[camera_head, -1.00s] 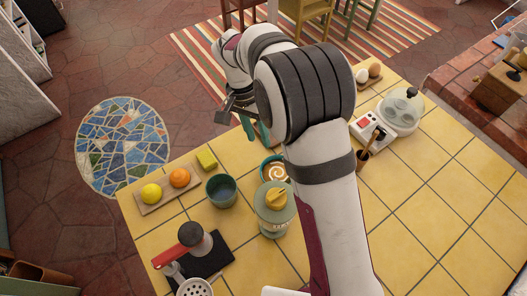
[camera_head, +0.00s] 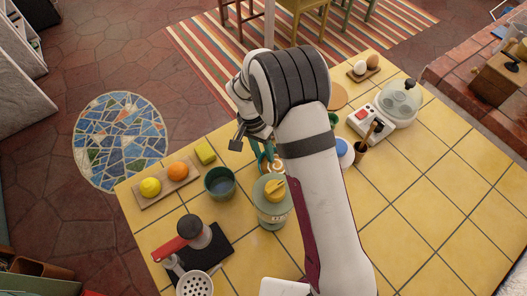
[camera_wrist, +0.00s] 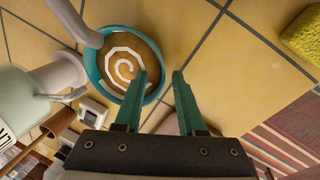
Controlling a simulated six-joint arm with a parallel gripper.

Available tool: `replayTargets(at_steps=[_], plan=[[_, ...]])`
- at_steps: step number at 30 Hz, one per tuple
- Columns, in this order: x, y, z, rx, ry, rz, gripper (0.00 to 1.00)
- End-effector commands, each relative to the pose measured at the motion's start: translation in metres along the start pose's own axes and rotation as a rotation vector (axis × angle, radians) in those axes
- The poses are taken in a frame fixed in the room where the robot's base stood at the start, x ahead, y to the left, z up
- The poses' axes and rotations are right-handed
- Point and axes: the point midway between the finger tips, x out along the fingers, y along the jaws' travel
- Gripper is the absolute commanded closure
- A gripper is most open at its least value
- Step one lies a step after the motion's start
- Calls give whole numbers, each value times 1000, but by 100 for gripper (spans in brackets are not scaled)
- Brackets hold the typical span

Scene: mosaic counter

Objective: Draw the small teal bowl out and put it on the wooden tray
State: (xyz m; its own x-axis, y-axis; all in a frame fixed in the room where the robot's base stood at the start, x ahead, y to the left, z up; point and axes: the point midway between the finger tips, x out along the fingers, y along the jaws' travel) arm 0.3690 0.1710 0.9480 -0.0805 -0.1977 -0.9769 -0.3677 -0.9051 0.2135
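The small teal bowl, with a white spiral on tan inside, shows in the wrist view (camera_wrist: 153,92). In the head view it is mostly hidden behind my arm and the jar. My gripper (camera_wrist: 159,76) is open and empty; its left teal finger overlaps the bowl's right rim in the picture, and contact cannot be told. In the head view my gripper (camera_head: 264,160) is over the counter beside the jar. A wooden tray (camera_head: 148,206) with a lemon (camera_head: 150,187) and an orange (camera_head: 178,171) lies at the counter's left edge.
A glass-domed appliance (camera_head: 398,103) stands right.

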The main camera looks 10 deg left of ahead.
Motion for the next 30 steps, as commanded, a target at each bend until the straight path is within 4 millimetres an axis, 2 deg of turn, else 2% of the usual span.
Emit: replayTargets(at_steps=[1, 6, 30], plan=[[0, 0, 0, 0, 0, 0, 72], [0, 0, 0, 0, 0, 0, 100], [0, 0, 0, -1, 1, 0, 100]])
